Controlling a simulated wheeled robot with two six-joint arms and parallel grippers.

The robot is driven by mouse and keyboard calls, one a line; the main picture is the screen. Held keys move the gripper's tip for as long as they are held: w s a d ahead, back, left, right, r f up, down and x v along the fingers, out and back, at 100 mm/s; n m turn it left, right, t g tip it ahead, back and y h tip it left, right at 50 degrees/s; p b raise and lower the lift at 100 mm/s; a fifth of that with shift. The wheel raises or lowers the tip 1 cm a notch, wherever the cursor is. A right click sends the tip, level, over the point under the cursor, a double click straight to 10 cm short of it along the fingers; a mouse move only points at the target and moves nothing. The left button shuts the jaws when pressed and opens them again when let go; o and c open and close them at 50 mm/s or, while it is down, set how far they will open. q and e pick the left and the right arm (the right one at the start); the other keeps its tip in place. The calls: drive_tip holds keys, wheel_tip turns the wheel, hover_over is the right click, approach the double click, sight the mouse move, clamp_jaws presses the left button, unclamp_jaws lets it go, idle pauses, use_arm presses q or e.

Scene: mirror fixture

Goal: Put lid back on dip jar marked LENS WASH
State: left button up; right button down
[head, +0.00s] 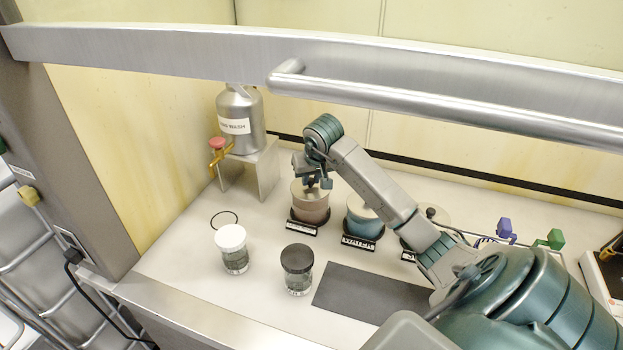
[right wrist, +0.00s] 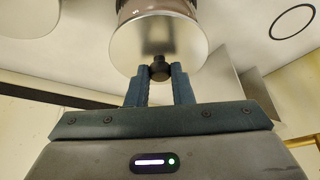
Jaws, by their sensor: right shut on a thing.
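My right gripper (head: 318,184) is shut on the black knob (right wrist: 159,69) of a round silver lid (right wrist: 160,42). In the head view the lid (head: 304,189) is at the mouth of a pinkish-brown jar (head: 311,208), the leftmost of three in a row. The jar also shows behind the lid in the right wrist view (right wrist: 150,6). Whether the lid is fully seated or slightly above the rim, I cannot tell. The jar's black-and-white label (head: 301,229) is too small to read. My left gripper is not in view.
A blue jar (head: 363,217) stands right of the brown one. A metal can (head: 239,115) on a stand, a black ring (head: 224,219), a white-capped jar (head: 233,250) and black-capped jar (head: 298,270) are nearby. A metal sash with handle (head: 430,108) crosses above. A dark mat (head: 365,294) lies in front.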

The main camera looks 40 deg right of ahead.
drive_tip(key=shift+f+b, duration=0.15)
drive_tip(key=shift+b, duration=0.6)
idle(1.2)
idle(0.3)
drive_tip(key=c, duration=0.7)
unclamp_jaws()
drive_tip(key=shift+r+p, duration=1.75)
drive_tip(key=shift+r, duration=1.8)
